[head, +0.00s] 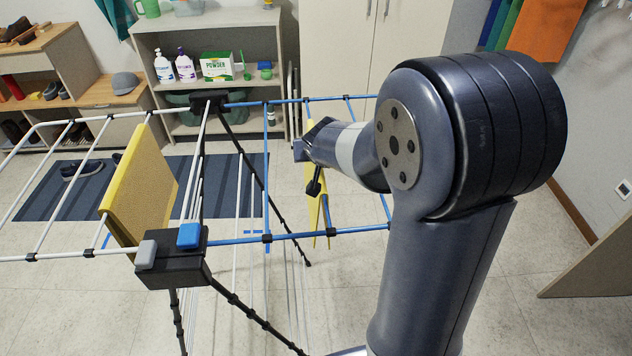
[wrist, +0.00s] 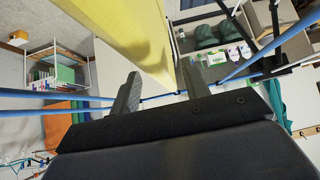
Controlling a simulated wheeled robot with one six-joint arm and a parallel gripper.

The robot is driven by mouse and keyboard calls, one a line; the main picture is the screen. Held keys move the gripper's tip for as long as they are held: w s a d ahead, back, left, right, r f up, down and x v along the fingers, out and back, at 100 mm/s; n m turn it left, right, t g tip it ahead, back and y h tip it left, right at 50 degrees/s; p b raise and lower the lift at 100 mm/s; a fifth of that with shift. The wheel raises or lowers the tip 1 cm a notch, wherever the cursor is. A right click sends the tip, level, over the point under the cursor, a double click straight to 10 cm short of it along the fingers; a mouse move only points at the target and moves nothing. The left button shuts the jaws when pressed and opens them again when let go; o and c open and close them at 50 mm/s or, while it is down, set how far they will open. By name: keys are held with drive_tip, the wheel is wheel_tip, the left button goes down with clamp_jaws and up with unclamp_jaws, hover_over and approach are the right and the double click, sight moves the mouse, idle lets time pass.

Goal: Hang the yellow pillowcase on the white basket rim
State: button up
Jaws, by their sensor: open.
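My gripper (head: 308,168) is at the right, blue-railed side of a drying rack, beside a yellow cloth (head: 318,205) that hangs there and is partly hidden by my arm. In the wrist view my gripper (wrist: 160,92) has its two dark fingers apart. The yellow cloth (wrist: 135,35) hangs close in front of them, its narrow end near the gap; I cannot tell whether it touches a finger. A second, folded yellow cloth (head: 140,188) hangs over the rack's white rails at left. I cannot tell which one is the pillowcase. I cannot make out a white basket.
The rack's blue rail (head: 325,234) and black hinge block (head: 172,262) lie close to my arm. A shelf unit (head: 212,50) with bottles and a powder box stands behind. A dark blue mat (head: 85,195) lies on the floor. A wood panel (head: 592,255) stands at right.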

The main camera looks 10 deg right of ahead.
drive_tip(key=shift+c, duration=0.4)
clamp_jaws()
